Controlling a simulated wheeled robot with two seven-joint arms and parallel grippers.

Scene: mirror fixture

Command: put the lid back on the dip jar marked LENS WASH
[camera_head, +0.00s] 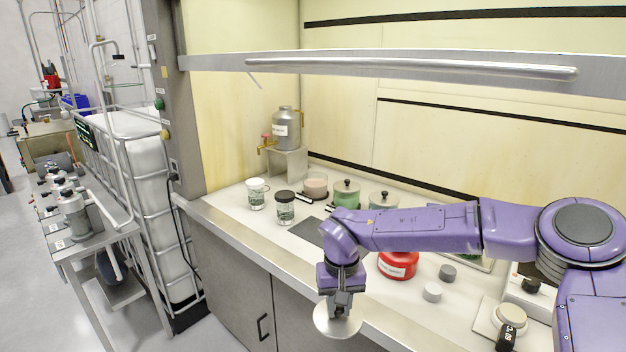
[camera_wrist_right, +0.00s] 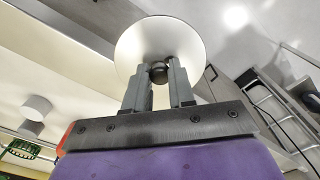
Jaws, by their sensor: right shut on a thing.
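My right gripper (camera_head: 341,298) is shut on the dark knob of a pale round lid (camera_head: 337,322), held in front of the bench's front edge. In the right wrist view the fingers (camera_wrist_right: 159,74) grip the knob, with the lid's disc (camera_wrist_right: 160,40) beyond them. Toward the back of the bench stand a pinkish jar (camera_head: 316,184) with no knob showing, a green jar (camera_head: 347,197) with a black-knobbed lid, and a similar lidded jar (camera_head: 384,199), partly behind my arm. I cannot read LENS WASH on any of them. My left gripper is not in view.
A glass with a white top (camera_head: 257,194) and a dark-capped jar (camera_head: 285,208) stand at the bench's left. A raised sash (camera_head: 410,70) crosses above. A metal can (camera_head: 286,128) stands at the back.

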